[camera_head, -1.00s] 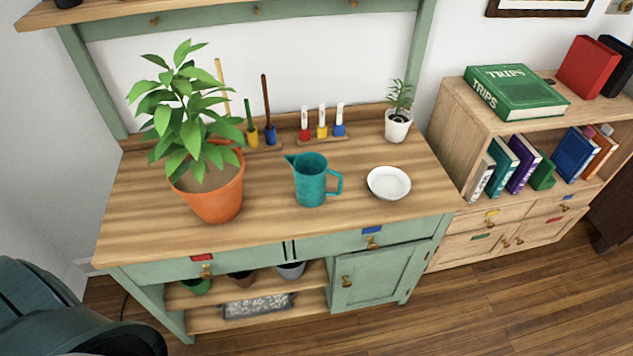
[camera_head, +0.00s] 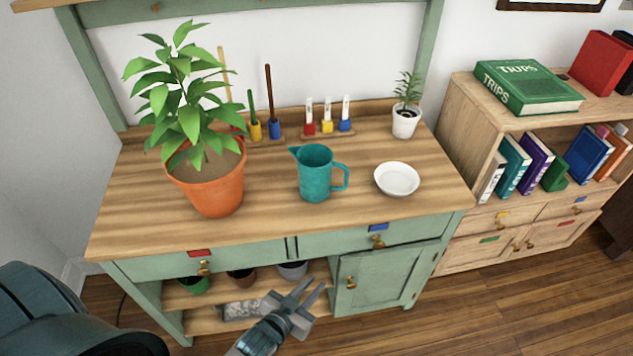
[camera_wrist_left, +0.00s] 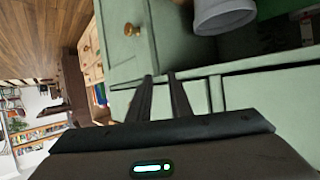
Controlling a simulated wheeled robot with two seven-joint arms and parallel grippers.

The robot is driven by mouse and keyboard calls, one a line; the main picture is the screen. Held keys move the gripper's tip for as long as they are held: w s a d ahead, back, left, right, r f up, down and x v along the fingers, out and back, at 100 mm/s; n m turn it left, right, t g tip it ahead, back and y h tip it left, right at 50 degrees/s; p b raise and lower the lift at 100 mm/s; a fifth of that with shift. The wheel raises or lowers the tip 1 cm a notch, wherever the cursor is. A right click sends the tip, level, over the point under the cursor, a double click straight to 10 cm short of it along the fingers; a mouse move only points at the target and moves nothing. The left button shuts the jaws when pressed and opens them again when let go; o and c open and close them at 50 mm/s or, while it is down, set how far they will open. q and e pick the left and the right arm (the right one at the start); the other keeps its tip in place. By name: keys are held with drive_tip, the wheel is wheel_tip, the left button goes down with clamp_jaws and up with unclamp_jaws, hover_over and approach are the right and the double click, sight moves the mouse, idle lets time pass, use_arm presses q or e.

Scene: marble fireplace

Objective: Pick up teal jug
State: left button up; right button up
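The teal jug (camera_head: 315,176) stands upright on the wooden bench top (camera_head: 265,228), its spout to the left and its handle to the right. My left gripper (camera_head: 314,284) is in front of the bench, below the top's front edge and below the jug, not touching it. Its two fingers are apart with nothing between them. In the left wrist view the open fingers (camera_wrist_left: 161,80) point at the green bench front, and the jug does not show. My right gripper is not in view.
A large potted plant (camera_head: 208,190) stands left of the jug, and a white dish (camera_head: 397,180) stands to its right. Small tool and tube racks and a small white pot (camera_head: 405,120) line the back. Drawer knobs (camera_head: 378,242) stick out in front.

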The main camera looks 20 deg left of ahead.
use_arm(q)
wheel_tip(320, 180, up, 23)
drive_tip(key=w+a+t+b, duration=0.1)
drive_tip(key=t+b, duration=0.1)
drive_tip(key=t, duration=0.2)
drive_tip(key=shift+t, duration=0.3)
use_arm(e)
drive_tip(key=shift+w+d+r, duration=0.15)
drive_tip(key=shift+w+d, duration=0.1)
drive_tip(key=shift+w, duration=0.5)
use_arm(q)
drive_tip(key=shift+w+f, duration=0.1)
drive_tip(key=p, duration=0.2)
approach(345, 184)
drive_tip(key=w, duration=0.4)
drive_tip(key=shift+w+d+f, duration=0.1)
drive_tip(key=shift+w+d, duration=0.15)
drive_tip(key=shift+w, duration=0.4)
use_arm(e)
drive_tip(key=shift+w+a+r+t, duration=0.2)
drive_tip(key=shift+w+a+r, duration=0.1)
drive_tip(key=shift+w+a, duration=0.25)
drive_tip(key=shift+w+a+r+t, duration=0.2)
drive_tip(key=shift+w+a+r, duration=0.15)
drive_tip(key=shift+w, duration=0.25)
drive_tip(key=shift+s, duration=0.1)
